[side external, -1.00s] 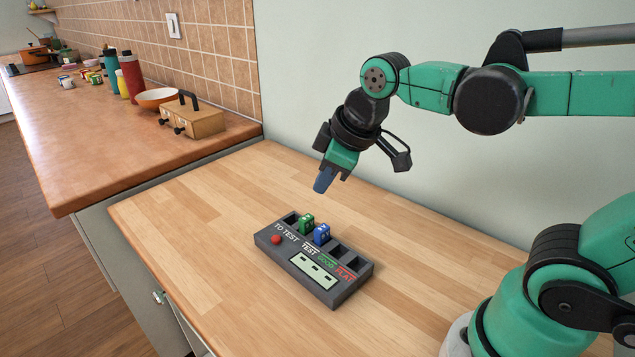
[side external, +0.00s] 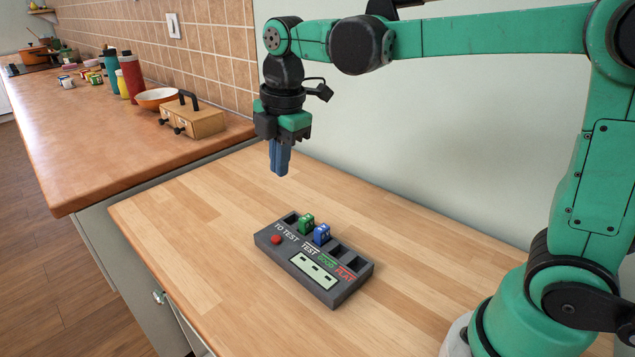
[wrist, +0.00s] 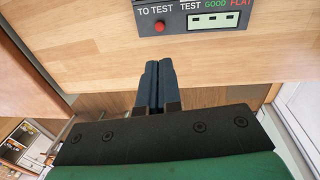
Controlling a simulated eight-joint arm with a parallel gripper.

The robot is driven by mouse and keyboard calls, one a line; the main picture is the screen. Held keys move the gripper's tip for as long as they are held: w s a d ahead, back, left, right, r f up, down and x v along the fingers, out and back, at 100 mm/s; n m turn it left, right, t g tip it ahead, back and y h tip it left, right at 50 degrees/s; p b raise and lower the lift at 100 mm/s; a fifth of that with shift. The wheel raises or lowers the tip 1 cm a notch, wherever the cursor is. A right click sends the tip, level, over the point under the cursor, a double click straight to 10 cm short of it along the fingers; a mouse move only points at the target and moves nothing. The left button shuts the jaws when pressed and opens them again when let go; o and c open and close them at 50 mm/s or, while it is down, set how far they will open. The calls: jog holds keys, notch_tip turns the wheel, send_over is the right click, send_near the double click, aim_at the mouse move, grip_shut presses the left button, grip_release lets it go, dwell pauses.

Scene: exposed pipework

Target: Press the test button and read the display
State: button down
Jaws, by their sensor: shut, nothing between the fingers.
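The dark grey tester box (side external: 276,254) lies on the light wooden table, and its front part shows at the top of the wrist view (wrist: 173,26). Its red test button (side external: 276,239) sits at the left of the front face, and it also shows in the wrist view (wrist: 160,27). The pale display panel (side external: 314,269) is right of the button, with several small dark marks. A green battery block (side external: 306,222) and a blue block (side external: 322,234) stand in the box's slots. My gripper (side external: 279,172) is shut and empty, pointing down above the table behind the box, touching nothing.
The light table (side external: 200,240) is clear around the box. A higher orange-brown counter (side external: 120,140) at the left holds a wooden box with a black handle (side external: 192,118), an orange bowl (side external: 156,98) and bottles (side external: 131,77). A pale wall stands behind.

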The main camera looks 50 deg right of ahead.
aim_at(277, 238)
jog(key=f, duration=0.4)
jog(key=w+f, duration=0.1)
jog(key=f, duration=0.4)
jog(key=w+f, duration=0.1)
jog(key=f, duration=0.3)
jog(key=shift+a+f, duration=0.1)
jog(key=shift+f, duration=0.3)
jog(key=shift+f, duration=0.9)
notch_tip(277, 238, up, 9)
jog(key=s, duration=0.1)
jog(key=shift+f, duration=0.15)
